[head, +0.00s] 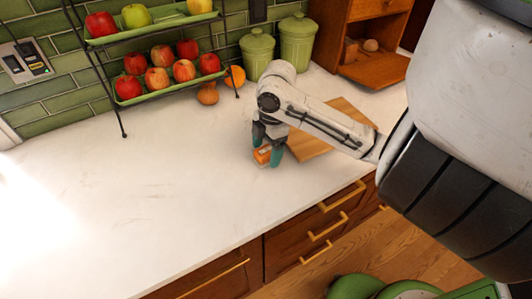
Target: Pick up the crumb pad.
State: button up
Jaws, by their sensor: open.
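A small orange block with a pale patch (263,155), which looks like the crumb pad, sits on the white countertop (150,190). My gripper (267,152) points down over it with its teal fingertips. One finger is at its right side and the other at its upper left, partly hiding it. The jaws are open around the block; I cannot tell whether either finger touches it.
A wooden board (318,140) lies just right of my gripper, partly under my arm. A two-tier fruit rack (165,88), green canisters (297,42) and a wooden bread box (375,68) stand behind. The left counter is clear.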

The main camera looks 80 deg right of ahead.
jog(key=shift+f, duration=0.3)
jog(key=shift+c, duration=0.3)
jog(key=c, duration=1)
